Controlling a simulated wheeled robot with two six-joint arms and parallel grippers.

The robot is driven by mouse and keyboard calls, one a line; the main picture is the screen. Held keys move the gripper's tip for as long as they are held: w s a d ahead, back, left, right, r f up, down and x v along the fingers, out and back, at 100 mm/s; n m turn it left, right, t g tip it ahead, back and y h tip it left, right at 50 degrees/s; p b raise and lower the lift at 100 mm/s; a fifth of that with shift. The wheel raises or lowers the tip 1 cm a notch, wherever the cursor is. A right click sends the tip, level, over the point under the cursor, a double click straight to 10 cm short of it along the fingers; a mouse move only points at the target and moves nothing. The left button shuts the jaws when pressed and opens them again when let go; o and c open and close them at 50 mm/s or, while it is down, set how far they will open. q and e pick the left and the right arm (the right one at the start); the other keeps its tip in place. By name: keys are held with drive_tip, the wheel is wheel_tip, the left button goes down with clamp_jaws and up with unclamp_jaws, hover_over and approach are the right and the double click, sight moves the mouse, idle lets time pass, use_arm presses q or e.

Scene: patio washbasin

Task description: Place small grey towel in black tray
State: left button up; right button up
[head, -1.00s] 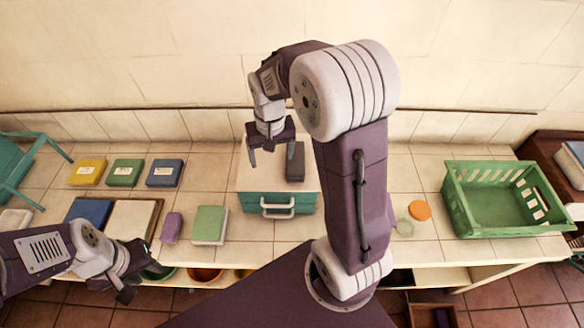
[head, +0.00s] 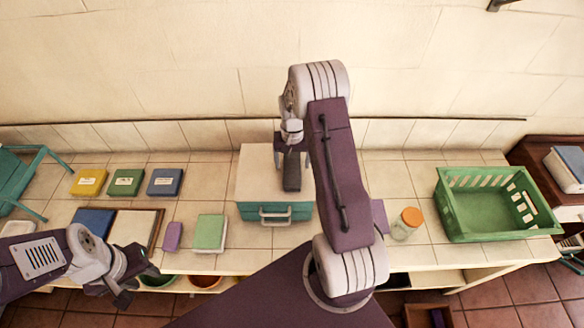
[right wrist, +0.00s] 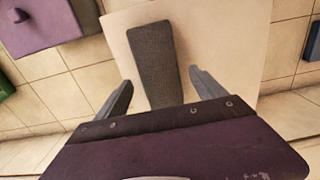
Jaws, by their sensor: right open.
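The small grey towel (head: 292,178) is a dark grey folded strip lying on the pale lid of a teal box (head: 275,213). It also shows in the right wrist view (right wrist: 153,50).
A green crate (head: 455,225) stands at the right, beside an orange-lidded jar (head: 408,222). Yellow (head: 89,182), green (head: 127,182) and blue (head: 165,182) folded pieces lie at the back left. A light green block (head: 209,232) sits left of the teal box.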

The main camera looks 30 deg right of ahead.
sight(292, 167)
wheel_tip(292, 167, down, 2)
drive_tip(key=shift+s+a+f+p, duration=0.15)
drive_tip(key=shift+p, duration=0.2)
use_arm(q)
drive_tip(key=shift+a+r, duration=0.1)
drive_tip(key=shift+r, duration=0.7)
use_arm(e)
drive_tip(key=shift+f, duration=0.35)
